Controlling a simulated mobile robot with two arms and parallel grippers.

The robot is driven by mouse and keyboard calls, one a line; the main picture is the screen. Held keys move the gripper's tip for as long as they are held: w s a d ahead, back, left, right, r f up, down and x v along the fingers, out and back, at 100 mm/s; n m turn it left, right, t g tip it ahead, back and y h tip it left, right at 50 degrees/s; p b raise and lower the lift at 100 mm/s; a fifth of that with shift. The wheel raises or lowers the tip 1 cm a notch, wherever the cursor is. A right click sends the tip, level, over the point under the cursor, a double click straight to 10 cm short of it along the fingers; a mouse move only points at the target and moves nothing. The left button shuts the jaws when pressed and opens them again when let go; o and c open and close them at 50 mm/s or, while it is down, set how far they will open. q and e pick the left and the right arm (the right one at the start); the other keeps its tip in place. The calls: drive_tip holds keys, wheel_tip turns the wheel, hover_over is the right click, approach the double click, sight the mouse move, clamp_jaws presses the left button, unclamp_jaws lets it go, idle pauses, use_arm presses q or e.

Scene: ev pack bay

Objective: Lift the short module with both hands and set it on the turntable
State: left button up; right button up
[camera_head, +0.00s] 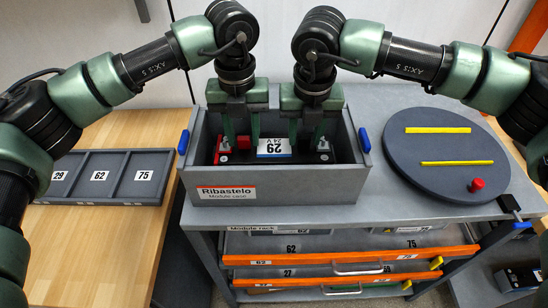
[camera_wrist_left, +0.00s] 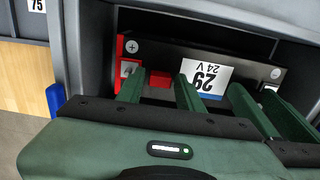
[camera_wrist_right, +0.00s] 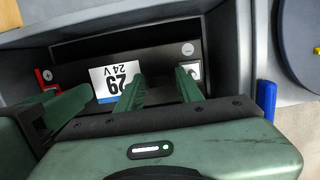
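The short module (camera_head: 272,155) is a dark block with a white label reading 29, 24 V and a red piece at its left end. It lies inside the grey crate (camera_head: 290,187) marked Ribastelo. My left gripper (camera_head: 241,146) reaches down to the module's left part, its fingers apart; the module also shows in the left wrist view (camera_wrist_left: 240,82). My right gripper (camera_head: 306,146) is over its right part, fingers apart, as in the right wrist view (camera_wrist_right: 160,90). Whether the fingertips touch the module is unclear. The round dark turntable (camera_head: 440,185) stands right of the crate, its top bare of modules.
The turntable carries two yellow strips (camera_head: 438,130) and a red knob (camera_head: 477,185). A tray with numbered compartments (camera_head: 100,201) lies on the wooden table at left. Blue handles (camera_head: 364,140) stick out on the crate's sides. Orange-edged drawers (camera_head: 350,258) are below.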

use_arm(q)
clamp_jaws()
use_arm(e)
clamp_jaws()
use_arm(q)
drive_tip(key=shift+w+r, duration=0.1)
drive_tip(key=shift+r, duration=0.05)
use_arm(e)
drive_tip(key=shift+w+r, duration=0.1)
drive_tip(key=shift+r, duration=0.05)
idle(0.7)
